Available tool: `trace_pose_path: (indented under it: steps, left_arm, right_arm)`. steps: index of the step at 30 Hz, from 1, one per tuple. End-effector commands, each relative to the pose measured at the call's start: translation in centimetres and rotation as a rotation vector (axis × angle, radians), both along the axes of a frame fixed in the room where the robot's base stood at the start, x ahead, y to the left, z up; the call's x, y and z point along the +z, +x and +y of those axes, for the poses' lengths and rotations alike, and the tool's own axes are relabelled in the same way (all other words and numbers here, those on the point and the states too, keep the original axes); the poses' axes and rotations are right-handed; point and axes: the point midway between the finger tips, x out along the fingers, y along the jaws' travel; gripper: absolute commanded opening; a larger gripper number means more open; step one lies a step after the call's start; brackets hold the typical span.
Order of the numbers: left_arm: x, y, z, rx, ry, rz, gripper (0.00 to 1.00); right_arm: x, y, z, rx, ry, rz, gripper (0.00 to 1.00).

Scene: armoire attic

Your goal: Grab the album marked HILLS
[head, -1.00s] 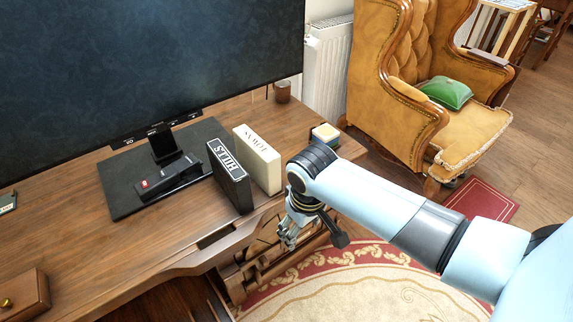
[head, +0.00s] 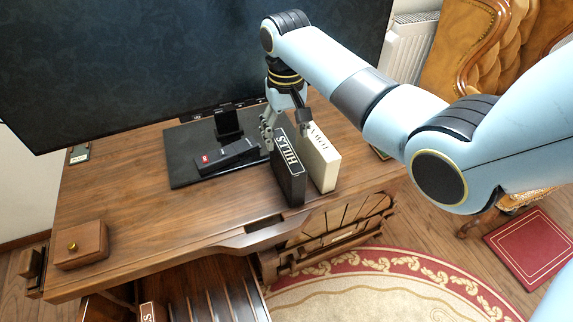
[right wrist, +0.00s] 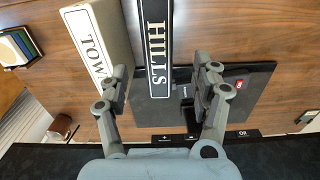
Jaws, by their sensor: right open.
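The black album marked HILLS (head: 287,172) stands upright on the wooden desk, its white-lettered spine facing up. It also shows in the right wrist view (right wrist: 156,40). A cream album marked TOWN (head: 323,163) stands close beside it, on its right in the head view. My right gripper (head: 285,125) is open above the far end of the HILLS album. In the right wrist view the open fingers (right wrist: 161,85) lie on either side of the HILLS spine's lower end; the left finger is near the gap between the albums. My left gripper is not in view.
A black stapler-like device (head: 228,154) lies on the dark monitor base (head: 190,172), just left of the HILLS album. The large monitor (head: 150,70) stands behind. A small wooden box (head: 82,245) sits at the desk's left. The desk's middle front is bare.

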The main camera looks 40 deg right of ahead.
Motion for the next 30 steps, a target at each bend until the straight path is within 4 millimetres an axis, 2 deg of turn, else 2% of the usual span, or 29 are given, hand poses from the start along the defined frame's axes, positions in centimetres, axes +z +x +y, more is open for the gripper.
trace_pose_path:
  steps: [1, 7, 12, 15, 23, 26, 30]
  left_arm:
    - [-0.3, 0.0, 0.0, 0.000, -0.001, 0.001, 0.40]
    - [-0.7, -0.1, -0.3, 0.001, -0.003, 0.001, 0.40]
    - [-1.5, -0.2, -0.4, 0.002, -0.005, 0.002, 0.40]
    - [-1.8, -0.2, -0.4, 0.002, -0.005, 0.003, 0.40]
    - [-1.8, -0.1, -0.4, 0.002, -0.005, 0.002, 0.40]
    - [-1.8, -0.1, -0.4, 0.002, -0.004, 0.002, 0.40]
    - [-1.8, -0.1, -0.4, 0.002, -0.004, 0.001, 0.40]
  right_arm:
    - [-0.8, 0.0, 0.0, 0.000, 0.001, 0.002, 0.65]
    - [-2.4, 0.1, -0.1, 0.001, 0.000, 0.000, 0.65]
    - [-5.3, 0.4, -0.4, 0.001, 0.000, 0.001, 0.65]
    - [-6.4, 0.4, -0.4, 0.002, 0.000, 0.000, 0.65]
    - [-6.7, 0.4, -0.4, 0.002, -0.001, -0.002, 0.65]
    - [-6.6, 0.4, -0.4, 0.002, -0.001, -0.002, 0.56]
    - [-6.6, 0.4, -0.4, 0.002, -0.001, -0.002, 0.38]
